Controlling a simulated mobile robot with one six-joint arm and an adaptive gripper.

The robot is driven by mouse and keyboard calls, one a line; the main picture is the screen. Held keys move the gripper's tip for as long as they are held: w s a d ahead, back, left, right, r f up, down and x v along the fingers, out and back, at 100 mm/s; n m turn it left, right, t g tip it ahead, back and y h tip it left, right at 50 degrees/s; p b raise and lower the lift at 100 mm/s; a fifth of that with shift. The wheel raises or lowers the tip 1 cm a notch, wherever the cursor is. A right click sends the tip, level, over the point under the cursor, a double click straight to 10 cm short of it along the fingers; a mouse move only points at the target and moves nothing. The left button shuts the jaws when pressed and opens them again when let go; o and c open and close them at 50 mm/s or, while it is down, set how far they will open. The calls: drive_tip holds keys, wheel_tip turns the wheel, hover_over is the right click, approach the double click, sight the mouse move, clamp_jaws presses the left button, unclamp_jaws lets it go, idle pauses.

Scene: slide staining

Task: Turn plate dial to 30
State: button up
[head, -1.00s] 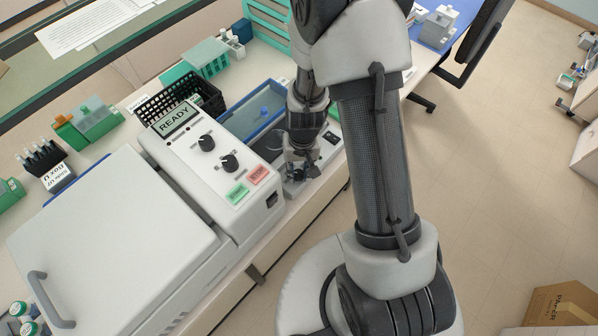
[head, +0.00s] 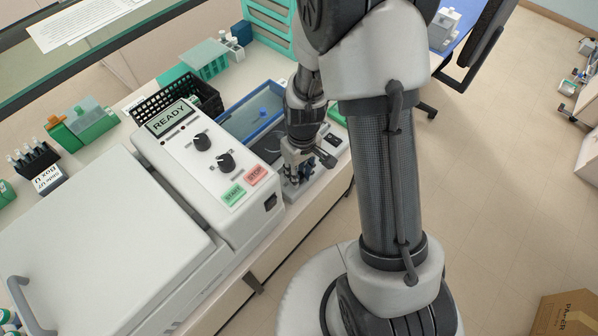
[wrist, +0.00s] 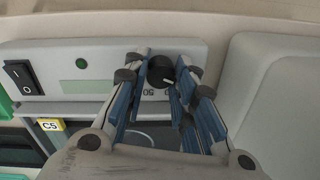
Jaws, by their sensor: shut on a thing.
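The plate unit's grey front panel (wrist: 105,62) spans the upper wrist view. Its black dial (wrist: 160,70) has a white pointer mark on its lower right. Part of the printed scale, reading about 50, shows below the dial; the rest is hidden by my fingers or too small to read. My gripper (wrist: 162,74) is shut on the dial, one finger on each side. In the head view my gripper (head: 293,170) points down at the plate unit (head: 328,150), beside the big white machine; the dial is hidden there.
The white machine (head: 205,165) has a READY display, two black knobs and START and STOP buttons. A black basket (head: 180,98) and a blue tray (head: 258,112) stand behind. The panel carries a black switch (wrist: 22,75) and green lamp (wrist: 81,64).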

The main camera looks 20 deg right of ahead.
sight(301, 174)
idle(0.3)
drive_tip(key=o, duration=1.1)
drive_tip(key=r, duration=1.2)
drive_tip(key=shift+w+d, duration=0.1)
drive_tip(key=shift+d, duration=0.2)
